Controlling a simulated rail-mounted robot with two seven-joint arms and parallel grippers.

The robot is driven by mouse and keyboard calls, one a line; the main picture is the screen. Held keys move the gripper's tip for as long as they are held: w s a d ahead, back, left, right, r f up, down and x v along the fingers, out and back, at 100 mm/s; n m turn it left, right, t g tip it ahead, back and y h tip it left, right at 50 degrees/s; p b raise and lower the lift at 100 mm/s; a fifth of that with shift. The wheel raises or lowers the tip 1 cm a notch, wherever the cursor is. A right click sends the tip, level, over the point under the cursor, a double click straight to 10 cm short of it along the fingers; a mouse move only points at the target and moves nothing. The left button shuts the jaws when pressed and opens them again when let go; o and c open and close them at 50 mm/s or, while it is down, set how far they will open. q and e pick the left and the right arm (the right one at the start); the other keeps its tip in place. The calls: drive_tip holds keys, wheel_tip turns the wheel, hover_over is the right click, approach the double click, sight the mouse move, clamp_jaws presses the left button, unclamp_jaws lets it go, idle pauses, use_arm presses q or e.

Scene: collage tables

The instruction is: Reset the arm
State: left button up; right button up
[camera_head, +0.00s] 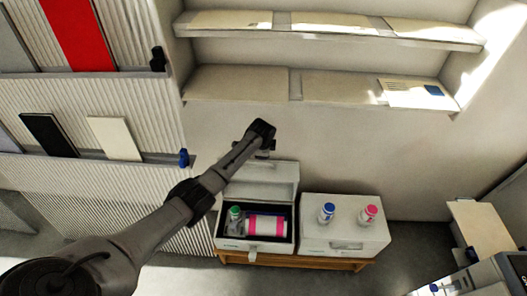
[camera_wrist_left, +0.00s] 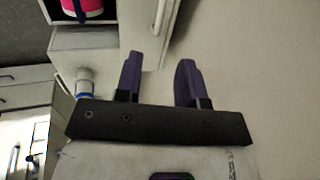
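My left arm (camera_head: 200,196) reaches in from the lower left in the head view. Its gripper (camera_head: 265,150) is above the raised lid of the open box, seen small and partly hidden by the wrist. In the left wrist view the two dark fingers of the left gripper (camera_wrist_left: 158,82) stand apart with nothing between them. My right gripper is not in either view.
An open white box (camera_head: 255,246) holds a green-capped bottle (camera_head: 235,215) and a pink-labelled bottle (camera_head: 266,225). A closed white box (camera_head: 345,240) beside it bears a blue-capped bottle (camera_head: 326,213) and a pink-capped bottle (camera_head: 368,215). Wall shelves (camera_head: 330,38) are above.

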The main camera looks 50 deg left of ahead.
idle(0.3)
use_arm(q)
drive_tip(key=s+d+f+n, duration=0.1)
drive_tip(key=s+d+f, duration=0.2)
drive_tip(key=s+d, duration=0.3)
drive_tip(key=s+d+f+h, duration=0.1)
drive_tip(key=s+d+f, duration=0.2)
drive_tip(key=s+d, duration=0.35)
drive_tip(key=s+d+f+n, duration=0.1)
drive_tip(key=s+d+f, duration=0.35)
drive_tip(key=d, duration=0.25)
drive_tip(key=s+d+r+n+t+h, duration=0.1)
drive_tip(key=s+d+r+n, duration=0.3)
drive_tip(key=s, duration=0.8)
drive_tip(key=s+d+r+n+h, duration=0.15)
drive_tip(key=s+d+r, duration=0.45)
drive_tip(key=s, duration=0.6)
wheel_tip(320, 180, up, 37)
drive_tip(key=p, duration=3.8)
drive_tip(key=shift+w+r+y, duration=0.2)
drive_tip(key=shift+y, duration=0.25)
drive_tip(key=shift+s, duration=0.15)
